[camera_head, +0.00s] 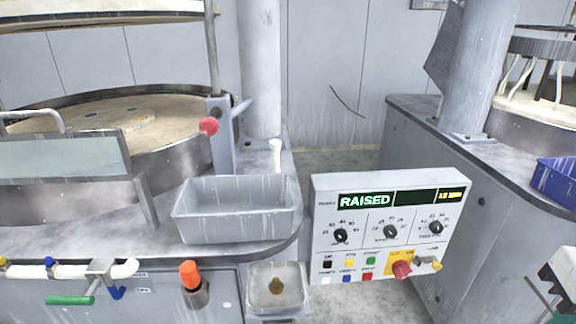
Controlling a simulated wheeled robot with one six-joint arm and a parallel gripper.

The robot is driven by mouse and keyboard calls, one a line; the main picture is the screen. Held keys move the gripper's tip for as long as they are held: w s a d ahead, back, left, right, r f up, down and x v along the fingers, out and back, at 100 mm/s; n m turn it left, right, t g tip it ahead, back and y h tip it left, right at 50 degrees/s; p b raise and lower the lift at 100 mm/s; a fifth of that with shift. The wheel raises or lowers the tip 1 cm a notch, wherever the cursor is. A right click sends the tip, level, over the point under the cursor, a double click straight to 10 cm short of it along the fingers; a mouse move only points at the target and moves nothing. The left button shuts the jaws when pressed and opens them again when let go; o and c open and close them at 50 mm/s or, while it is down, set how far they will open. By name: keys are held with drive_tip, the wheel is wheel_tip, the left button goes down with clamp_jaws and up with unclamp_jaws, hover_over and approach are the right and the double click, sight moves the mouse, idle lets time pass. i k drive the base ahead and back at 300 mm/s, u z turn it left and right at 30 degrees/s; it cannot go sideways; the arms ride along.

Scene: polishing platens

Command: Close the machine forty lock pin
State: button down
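A red ball knob (208,126) sticks out to the left from a grey upright bracket (222,150) at the edge of the left machine. It may be the lock pin's knob; no machine number is readable. A blue-grey lever (241,107) slants up to the right from the same bracket, and a thin vertical rod (213,50) rises above it. How far the pin sits in its hole cannot be told.
A grey bin (238,228) stands on the deck in front of the bracket. A control panel (390,235) reading RAISED stands right of it. An orange-topped knob (190,275) and a green-handled valve (72,299) are at the front. Floor shows between the machines.

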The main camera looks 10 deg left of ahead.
sight(209, 127)
drive_tip(key=z, duration=0.5)
drive_tip(key=k, duration=1.1)
drive_tip(key=u, duration=0.7)
drive_tip(key=i, duration=1.4)
drive_tip(key=z, duration=0.1)
